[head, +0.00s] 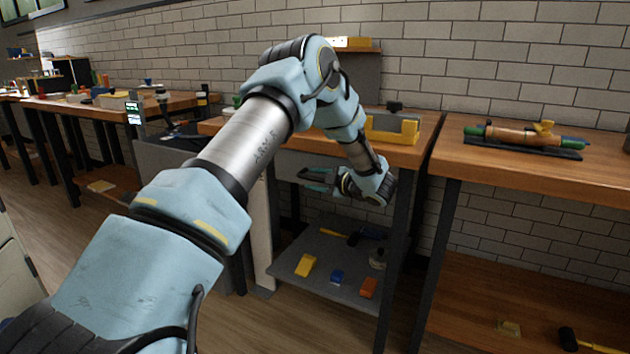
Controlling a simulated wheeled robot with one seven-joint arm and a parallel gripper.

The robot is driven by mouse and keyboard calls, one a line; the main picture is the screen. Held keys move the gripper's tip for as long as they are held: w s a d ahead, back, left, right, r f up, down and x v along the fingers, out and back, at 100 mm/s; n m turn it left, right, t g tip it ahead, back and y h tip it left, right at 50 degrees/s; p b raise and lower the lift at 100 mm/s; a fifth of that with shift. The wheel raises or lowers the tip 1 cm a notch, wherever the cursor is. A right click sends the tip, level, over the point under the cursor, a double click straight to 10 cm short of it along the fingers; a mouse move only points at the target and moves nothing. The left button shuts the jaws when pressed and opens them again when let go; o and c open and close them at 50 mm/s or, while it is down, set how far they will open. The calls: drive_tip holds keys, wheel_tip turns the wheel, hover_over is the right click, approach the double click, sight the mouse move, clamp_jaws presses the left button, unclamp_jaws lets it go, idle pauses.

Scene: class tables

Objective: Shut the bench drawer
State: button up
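The bench (410,152) has a wooden top and dark metal legs. My arm crosses the view in front of it and hides much of its left side and front. A grey panel (165,160) shows left of my arm. I cannot tell whether it belongs to the drawer, and no drawer front or handle is clear. My gripper (306,180) is below the bench top, pointing left, above the lower shelf. Its two fingers look apart with nothing between them.
The grey lower shelf (325,290) holds a yellow block (305,265), a blue block (337,277) and an orange block (369,288). A yellow fixture (392,131) stands on the bench top. Another bench (530,186) stands at right. Floor is clear in front.

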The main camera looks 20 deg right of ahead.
drive_tip(key=shift+s, duration=0.1)
drive_tip(key=b+v, duration=0.1)
drive_tip(key=v, duration=0.9)
drive_tip(key=shift+s, duration=0.3)
drive_tip(key=shift+d+r, duration=0.15)
